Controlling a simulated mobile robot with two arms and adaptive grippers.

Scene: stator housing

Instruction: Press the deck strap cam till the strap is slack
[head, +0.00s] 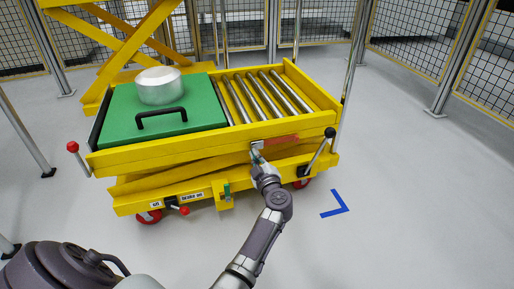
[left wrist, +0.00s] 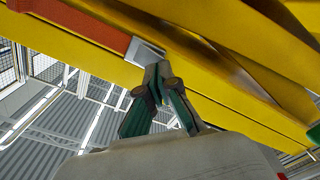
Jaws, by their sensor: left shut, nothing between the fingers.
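The red strap (head: 282,139) runs along the yellow side rail of the lift cart, and its orange-red band (left wrist: 95,27) also shows in the left wrist view. It looks flat and straight. At its end is a small metal cam buckle (left wrist: 146,52). My left gripper (left wrist: 158,78) is shut and empty, with its fingertips right at the lower edge of the buckle; I cannot tell whether they touch it. In the head view the left gripper (head: 258,158) covers part of the buckle. My right gripper is not in view.
The yellow cart (head: 125,158) carries a green board (head: 115,122) with a black handle, a silver cylinder (head: 159,86) and a bed of rollers (head: 262,97). A black-knobbed lever (head: 320,150) stands right of my gripper. A blue floor mark (head: 340,204) lies on clear floor.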

